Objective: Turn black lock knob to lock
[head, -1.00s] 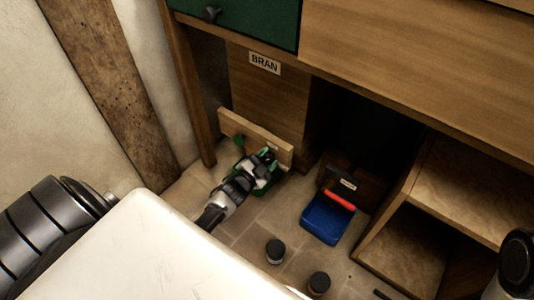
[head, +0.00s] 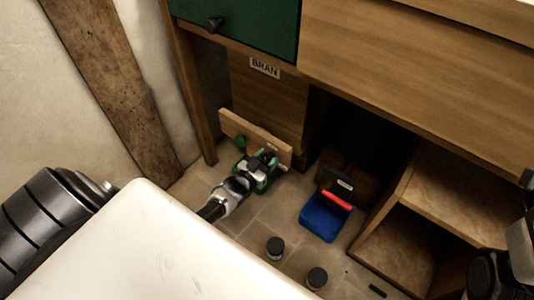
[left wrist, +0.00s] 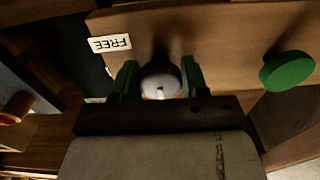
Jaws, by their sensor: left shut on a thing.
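A low wooden board (head: 240,127) stands in front of the bin marked BRAN. My left gripper (head: 262,160), with green fingers, reaches it from below. In the left wrist view, the lock knob (left wrist: 160,80) is round and dark grey with a short white mark on its near side. The green fingers of my left gripper (left wrist: 158,83) are shut on it, one on each side. A FREE label (left wrist: 110,43) appears upside down to the left of the knob. In the head view my gripper mostly hides the knob. My right gripper is not clearly in view.
A green round knob (left wrist: 288,71) sits on the board to the right in the left wrist view. In the head view, a blue scoop-like tray (head: 322,217) with a red bar and two dark-topped jars (head: 275,248) stand on the tiled floor. Wooden shelves (head: 405,235) are at the right.

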